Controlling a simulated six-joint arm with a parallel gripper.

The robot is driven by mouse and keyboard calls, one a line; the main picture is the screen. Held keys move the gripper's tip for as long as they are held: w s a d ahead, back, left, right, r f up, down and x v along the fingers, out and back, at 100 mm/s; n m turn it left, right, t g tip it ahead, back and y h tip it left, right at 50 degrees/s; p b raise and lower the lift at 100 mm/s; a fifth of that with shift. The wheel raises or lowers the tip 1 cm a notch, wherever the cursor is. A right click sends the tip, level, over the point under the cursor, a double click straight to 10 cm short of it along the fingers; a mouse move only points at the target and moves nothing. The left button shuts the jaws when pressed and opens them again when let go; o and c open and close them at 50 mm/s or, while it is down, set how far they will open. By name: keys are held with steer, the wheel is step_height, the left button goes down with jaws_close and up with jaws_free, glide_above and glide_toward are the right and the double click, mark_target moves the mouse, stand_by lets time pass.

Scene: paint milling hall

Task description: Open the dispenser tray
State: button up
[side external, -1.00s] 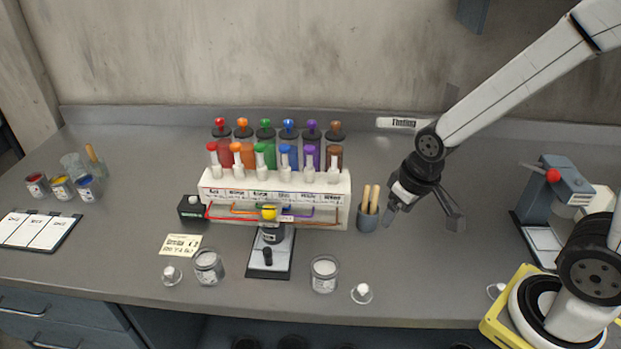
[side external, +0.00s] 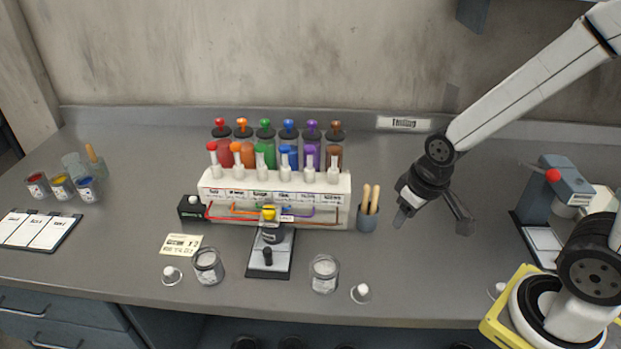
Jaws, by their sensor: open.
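The dispenser (side external: 222,190) is a white unit with a row of coloured bottles behind it and coloured tubes along its front. A tray (side external: 282,262) with a small black knob sticks out at its front centre. A dark cup-like part and a yellow knob (side external: 268,212) sit above the tray's back end. My gripper (side external: 436,225) is open and empty, above the counter to the right of the dispenser and the tray. It points down with its fingers spread and touches nothing that I can see.
A cup with wooden sticks (side external: 367,218) stands between the dispenser and my gripper. Glass jars (side external: 208,268) and (side external: 324,274) flank the tray, with white-capped pieces beside them. Paint cans (side external: 62,187) stand at left. A grey press-like device (side external: 560,190) with a red knob stands at right.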

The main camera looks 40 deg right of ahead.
steer(key=shift+w+v, duration=0.5)
steer(key=shift+v, duration=1.75)
steer(key=n+g+h, duration=0.3)
steer(key=n+h, duration=0.1)
steer(key=n, duration=1.4)
glide_above(267, 250)
steer(key=a, duration=0.2)
step_height(267, 250, down, 12)
steer(key=shift+a+r, duration=0.1)
steer(key=shift+r, duration=0.1)
steer(key=shift+f, duration=0.1)
steer(key=shift+d+x, duration=0.2)
steer(key=shift+x, duration=3.6)
steer(key=shift+w, duration=0.2)
jaws_close()
